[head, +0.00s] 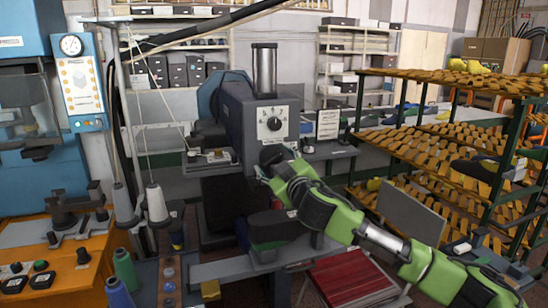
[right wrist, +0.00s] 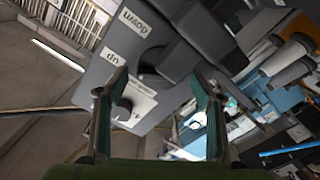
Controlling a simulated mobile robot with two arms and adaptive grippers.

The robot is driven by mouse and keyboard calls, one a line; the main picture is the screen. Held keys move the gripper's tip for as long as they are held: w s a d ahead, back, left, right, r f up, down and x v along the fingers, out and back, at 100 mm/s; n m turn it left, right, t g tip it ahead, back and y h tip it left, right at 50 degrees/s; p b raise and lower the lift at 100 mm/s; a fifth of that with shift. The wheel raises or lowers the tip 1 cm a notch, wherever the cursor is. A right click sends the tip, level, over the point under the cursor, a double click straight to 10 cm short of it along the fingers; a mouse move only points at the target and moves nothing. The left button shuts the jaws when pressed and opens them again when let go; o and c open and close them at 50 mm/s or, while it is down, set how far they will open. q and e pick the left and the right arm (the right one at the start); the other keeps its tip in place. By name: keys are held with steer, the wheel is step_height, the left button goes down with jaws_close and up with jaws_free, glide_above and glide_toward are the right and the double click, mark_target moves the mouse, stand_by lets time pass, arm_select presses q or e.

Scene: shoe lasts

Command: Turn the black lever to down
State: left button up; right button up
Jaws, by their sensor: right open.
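The black lever (right wrist: 168,60) sits on the grey front of the machine, close to white labels reading "up" (right wrist: 116,56) and "down" (right wrist: 134,22), which appear upside down in the right wrist view. I cannot tell which label it points at. In the head view the lever (head: 271,154) is a dark shape below the round dial (head: 274,124), partly hidden by my right gripper. My right gripper (head: 277,166) is open in front of the machine. In the right wrist view its fingertips (right wrist: 158,80) are spread with the lever just beyond them; contact is not clear. My left gripper is not in view.
The blue-grey machine (head: 240,108) stands at centre. A rack of orange shelves (head: 440,135) fills the right side. Thread cones (head: 157,203) and an orange control bench (head: 62,265) stand at left. A red stack (head: 345,278) lies below my right arm.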

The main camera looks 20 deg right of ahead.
steer(key=shift+w, duration=0.2)
steer(key=c, duration=1.1)
